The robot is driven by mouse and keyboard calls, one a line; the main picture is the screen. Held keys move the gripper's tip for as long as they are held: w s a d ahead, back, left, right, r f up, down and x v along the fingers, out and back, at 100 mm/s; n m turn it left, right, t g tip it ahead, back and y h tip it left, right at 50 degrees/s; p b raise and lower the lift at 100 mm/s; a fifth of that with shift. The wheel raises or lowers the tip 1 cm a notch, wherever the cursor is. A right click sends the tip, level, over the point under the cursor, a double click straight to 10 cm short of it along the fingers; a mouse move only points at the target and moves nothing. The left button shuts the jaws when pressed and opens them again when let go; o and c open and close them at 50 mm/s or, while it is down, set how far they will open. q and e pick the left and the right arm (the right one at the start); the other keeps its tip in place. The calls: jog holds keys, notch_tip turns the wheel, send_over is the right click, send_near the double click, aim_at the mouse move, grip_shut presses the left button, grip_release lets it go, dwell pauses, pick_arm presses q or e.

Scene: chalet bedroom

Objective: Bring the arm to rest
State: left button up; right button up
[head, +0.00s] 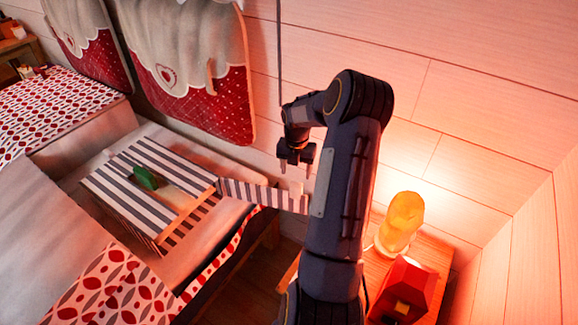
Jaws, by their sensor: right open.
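My right arm rises from the bottom of the view and bends over at the top. Its gripper (296,168) hangs pointing down, open and empty, in front of the wall. The gripper is above the far right end of a grey-and-white striped piece (250,192) in the picture; I cannot tell if they touch. My left gripper does not show.
A striped box-like item (122,205) with a green object (145,178) lies on the bed (200,262). Right of my arm, a glowing yellow lamp (402,220) and a red item (408,287) stand on a wooden bedside table (437,258). Red-and-white headboard cushions (222,105) line the wall.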

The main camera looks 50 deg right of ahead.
jog(key=a+r+m+t+p, duration=0.2)
jog(key=a+r+m, duration=0.7)
jog(key=a+r, duration=0.85)
jog(key=s+a+r+m+t+y+p, duration=0.1)
jog(key=s+a+r+m+y, duration=0.1)
jog(key=s+a+m, duration=0.5)
jog(key=s+a+r+m+t+y+p, duration=0.1)
jog(key=s+a+r+m+t+p, duration=0.1)
jog(key=s+a+m, duration=0.5)
jog(key=a+r+m, duration=0.1)
jog(key=a, duration=0.4)
jog(key=shift+a+r+t+y, duration=0.3)
jog(key=shift+y, duration=0.1)
